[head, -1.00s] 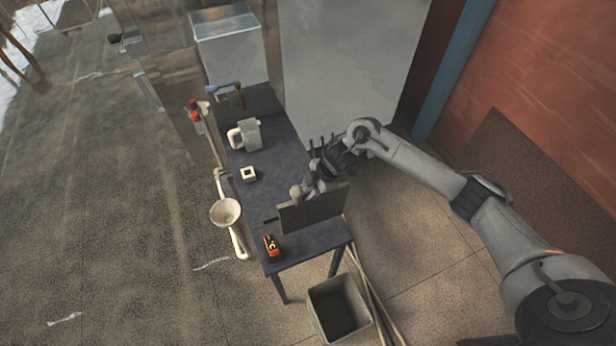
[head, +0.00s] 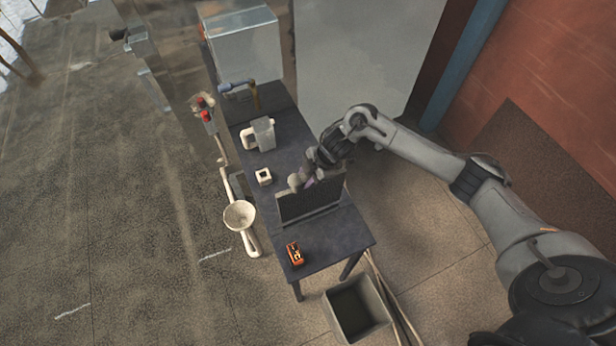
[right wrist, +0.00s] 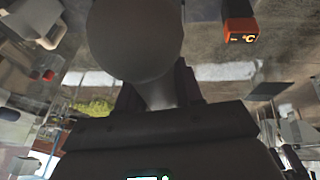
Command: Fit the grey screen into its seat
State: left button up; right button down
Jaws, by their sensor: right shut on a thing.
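The grey screen (head: 311,201) is a dark flat panel, held upright over the table in the head view. My right gripper (head: 308,182) is at its upper edge, on the far side, shut on it. A dark, low strip that looks like the seat (head: 322,213) shows along the screen's lower edge; I cannot tell whether the screen is inside it or just above. In the right wrist view, a rounded grey part (right wrist: 135,40) with a short stem sits between my dark fingers (right wrist: 158,95); the panel itself is not clear there. My left gripper is not in view.
An orange device (head: 295,253) stands on the table's near end (head: 330,245). A grey bin (head: 356,308) stands on the floor.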

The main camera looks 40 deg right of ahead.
aim_at(312, 193)
jog(key=shift+s+d, duration=0.1)
dwell(0.3)
jog(key=shift+f+b, duration=1.9)
jog(key=shift+f, duration=1)
jog(key=shift+p, duration=0.4)
